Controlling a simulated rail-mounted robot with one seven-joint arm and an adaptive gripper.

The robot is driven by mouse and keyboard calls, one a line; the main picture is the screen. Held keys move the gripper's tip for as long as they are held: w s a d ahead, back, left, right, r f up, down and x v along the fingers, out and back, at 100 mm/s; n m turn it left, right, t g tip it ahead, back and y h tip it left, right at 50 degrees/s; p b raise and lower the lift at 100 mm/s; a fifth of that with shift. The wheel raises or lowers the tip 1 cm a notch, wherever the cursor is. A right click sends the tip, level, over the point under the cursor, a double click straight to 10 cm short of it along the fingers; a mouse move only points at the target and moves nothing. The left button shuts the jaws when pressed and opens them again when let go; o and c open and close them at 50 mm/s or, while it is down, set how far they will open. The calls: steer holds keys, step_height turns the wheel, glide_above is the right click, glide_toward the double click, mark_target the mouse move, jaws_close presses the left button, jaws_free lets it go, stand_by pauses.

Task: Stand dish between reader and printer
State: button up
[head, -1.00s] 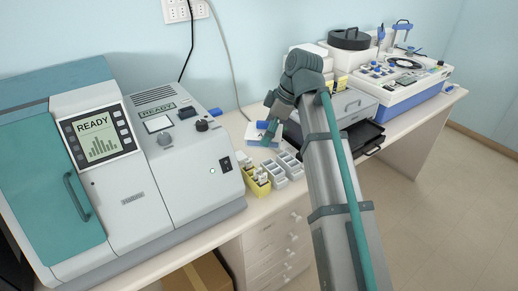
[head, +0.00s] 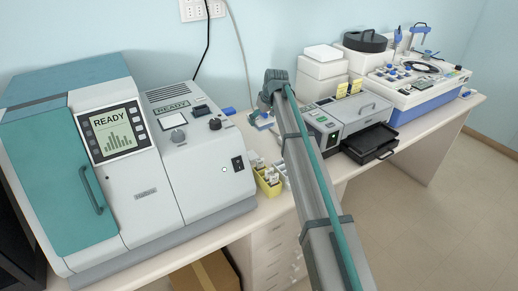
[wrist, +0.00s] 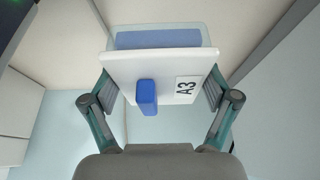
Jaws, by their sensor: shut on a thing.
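The dish (wrist: 183,62) fills the top middle of the wrist view. It has a white face with a blue knob (wrist: 147,97), an "A3" label, and a clear body with blue inside. My gripper (wrist: 160,82) is shut on it, one finger at each side. In the head view my arm hides most of the gripper; a bit of blue and white (head: 263,121) shows beside the arm's end. The reader (head: 150,165) is the large teal and grey machine at left, showing READY. The printer (head: 345,113) is the grey machine with a black tray, right of my arm.
A yellow rack (head: 268,184) and a pale rack beside it stand at the counter's front edge, right of the reader. White boxes (head: 320,70) stand behind the printer. A blue and white station (head: 418,88) is at the far right. My arm covers part of the gap between the machines.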

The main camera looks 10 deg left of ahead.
mark_target(268, 123)
steer(key=shift+w+f+p, duration=0.1)
steer(key=shift+f+p, duration=1.45)
steer(key=shift+f, duration=3.35)
steer(key=shift+f, duration=0.25)
steer(key=o, duration=1.2)
steer(key=shift+r, duration=0.1)
steer(key=b+v, duration=0.3)
steer(key=v, duration=0.9)
steer(key=shift+r, duration=0.15)
steer(key=shift+d, duration=0.1)
